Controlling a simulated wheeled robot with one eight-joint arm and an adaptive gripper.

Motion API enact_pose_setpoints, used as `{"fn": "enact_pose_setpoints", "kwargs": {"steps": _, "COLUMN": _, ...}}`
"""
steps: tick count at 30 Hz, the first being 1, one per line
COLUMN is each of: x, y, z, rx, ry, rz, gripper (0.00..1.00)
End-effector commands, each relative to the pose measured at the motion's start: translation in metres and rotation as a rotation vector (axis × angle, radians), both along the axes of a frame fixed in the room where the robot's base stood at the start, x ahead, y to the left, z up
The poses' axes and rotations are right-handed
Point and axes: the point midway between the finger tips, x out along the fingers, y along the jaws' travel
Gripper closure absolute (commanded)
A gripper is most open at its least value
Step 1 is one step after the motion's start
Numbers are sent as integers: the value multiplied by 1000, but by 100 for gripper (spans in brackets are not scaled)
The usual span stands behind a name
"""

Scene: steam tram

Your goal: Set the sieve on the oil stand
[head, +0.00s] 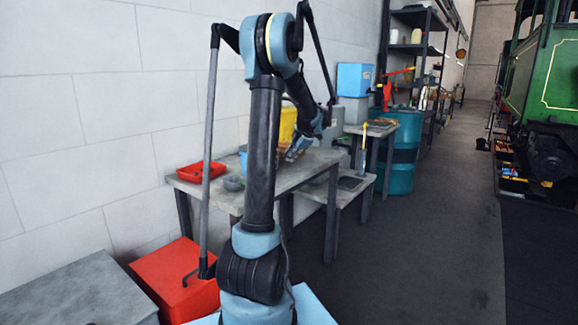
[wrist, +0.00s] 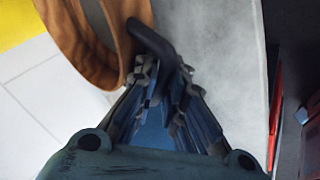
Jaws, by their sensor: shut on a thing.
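The sieve (wrist: 122,50) shows in the wrist view as a round, banded wooden rim with a dark curved handle; its mesh is not visible. My gripper (wrist: 165,82) is shut on the dark handle, with the rim just beyond the fingertips at upper left. In the head view my gripper (head: 297,150) is over the far part of a grey workbench (head: 300,177), and the sieve is mostly hidden behind my arm there. I cannot tell for certain which piece is the oil stand. A small grey stand (head: 372,130) is beyond the bench, by a teal drum.
A red tray (head: 202,172) and a small grey bowl (head: 233,184) are on the bench. A lower table (head: 345,190) holds a dark flat thing. The teal drum (head: 402,150) stands against the wall side. A red bin (head: 180,280) is at front left.

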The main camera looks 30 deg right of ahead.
Motion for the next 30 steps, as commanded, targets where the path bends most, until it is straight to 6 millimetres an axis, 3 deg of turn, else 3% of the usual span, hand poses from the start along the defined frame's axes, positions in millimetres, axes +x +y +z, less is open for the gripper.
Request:
{"fn": "enact_pose_setpoints", "kwargs": {"steps": 9, "x": 0, "y": -1, "z": -35, "rx": 0, "ry": -1, "rz": -1, "gripper": 100}}
{"fn": "enact_pose_setpoints", "kwargs": {"steps": 14, "x": -1, "y": -1, "z": -35, "rx": 1, "ry": 0, "rz": -1, "gripper": 100}}
{"fn": "enact_pose_setpoints", "kwargs": {"steps": 15, "x": -1, "y": -1, "z": -35, "rx": 1, "ry": 0, "rz": -1, "gripper": 83}}
{"fn": "enact_pose_setpoints", "kwargs": {"steps": 16, "x": -1, "y": -1, "z": -35, "rx": 1, "ry": 0, "rz": -1, "gripper": 81}}
{"fn": "enact_pose_setpoints", "kwargs": {"steps": 30, "x": -8, "y": -3, "z": -25, "rx": 0, "ry": 0, "rz": -1, "gripper": 81}}
